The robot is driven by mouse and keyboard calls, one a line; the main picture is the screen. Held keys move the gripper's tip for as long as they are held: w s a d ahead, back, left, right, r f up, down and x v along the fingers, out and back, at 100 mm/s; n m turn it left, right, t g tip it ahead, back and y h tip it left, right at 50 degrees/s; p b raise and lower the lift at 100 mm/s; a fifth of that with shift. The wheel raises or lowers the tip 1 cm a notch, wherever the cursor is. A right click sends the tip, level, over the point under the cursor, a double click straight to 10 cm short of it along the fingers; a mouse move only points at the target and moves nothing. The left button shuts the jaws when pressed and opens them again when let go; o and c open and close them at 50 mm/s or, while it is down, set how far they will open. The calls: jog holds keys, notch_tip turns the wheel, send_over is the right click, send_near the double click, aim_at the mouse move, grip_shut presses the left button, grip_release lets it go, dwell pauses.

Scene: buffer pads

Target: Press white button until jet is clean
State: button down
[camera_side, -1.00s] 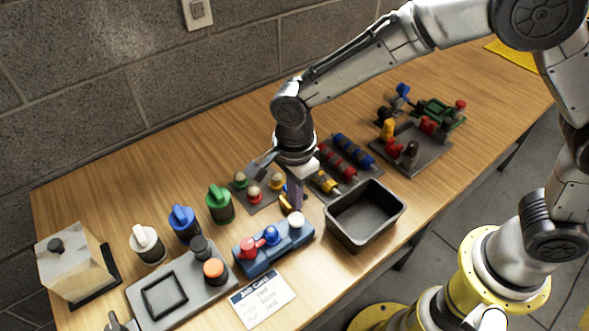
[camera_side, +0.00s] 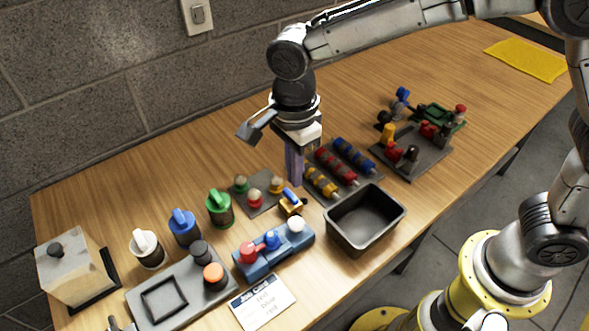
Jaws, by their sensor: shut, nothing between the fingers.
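The white button (camera_side: 296,224) is the rightmost of three knobs on a blue base (camera_side: 274,249), with a red knob (camera_side: 249,251) and a blue knob (camera_side: 272,240) to its left. Just behind the white button is a small brass-coloured piece with a blue top (camera_side: 291,202). I cannot tell which thing is the jet or whether it is clean. My gripper (camera_side: 295,183) points down, shut and empty, above and behind the brass piece, apart from the white button.
A black bin (camera_side: 366,240) stands right of the blue base. A rack of coloured parts (camera_side: 345,187) and a pad with coloured knobs (camera_side: 240,202) lie behind. A white job card (camera_side: 262,302) lies in front. A grey tray (camera_side: 170,319) and bottles (camera_side: 184,229) stand left.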

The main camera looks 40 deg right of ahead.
aim_at(296, 223)
dwell(0.4)
jog(key=shift+r, duration=0.8)
notch_tip(296, 223, down, 14)
jog(key=shift+s+f, duration=0.1)
jog(key=shift+s, duration=0.05)
